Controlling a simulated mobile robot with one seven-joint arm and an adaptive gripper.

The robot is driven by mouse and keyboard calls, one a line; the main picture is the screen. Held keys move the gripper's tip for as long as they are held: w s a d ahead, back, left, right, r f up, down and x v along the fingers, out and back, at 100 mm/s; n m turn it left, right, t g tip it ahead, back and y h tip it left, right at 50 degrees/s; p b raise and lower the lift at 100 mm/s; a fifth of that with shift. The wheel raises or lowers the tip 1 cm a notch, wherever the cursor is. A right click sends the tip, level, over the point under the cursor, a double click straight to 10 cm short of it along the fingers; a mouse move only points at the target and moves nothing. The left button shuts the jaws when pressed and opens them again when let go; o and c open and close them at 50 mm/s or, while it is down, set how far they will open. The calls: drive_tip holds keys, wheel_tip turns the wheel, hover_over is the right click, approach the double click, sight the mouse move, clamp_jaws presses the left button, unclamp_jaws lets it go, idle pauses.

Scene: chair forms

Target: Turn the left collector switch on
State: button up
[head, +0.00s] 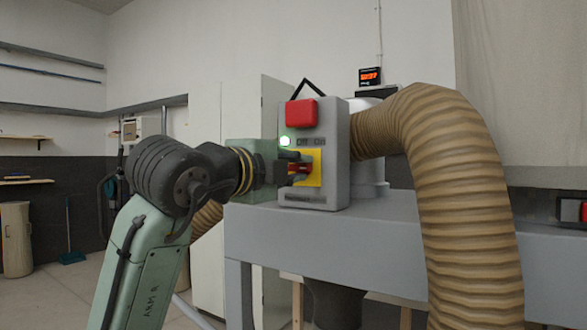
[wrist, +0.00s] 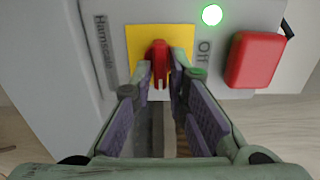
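The collector switch box (head: 336,130) is a grey box standing on a grey machine. It has a yellow plate (head: 316,160) with a red rotary handle (head: 299,168), and Off and On labels above. In the wrist view the red handle (wrist: 158,52) sits between my fingertips on the yellow plate (wrist: 136,40). My gripper (wrist: 164,74) looks closed on the handle, one finger on each side. In the head view my gripper (head: 288,170) reaches the box from the left and partly hides the plate. The handle's exact angle is hard to tell.
A red button (head: 301,113) and a lit green lamp (head: 284,141) are on the box above the plate. A ribbed tan hose (head: 444,165) arches close on the right. The grey machine top (head: 385,220) lies below. A red digital display (head: 370,76) hangs behind.

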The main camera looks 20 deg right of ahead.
drive_tip(key=o, duration=0.3)
drive_tip(key=v, duration=1.2)
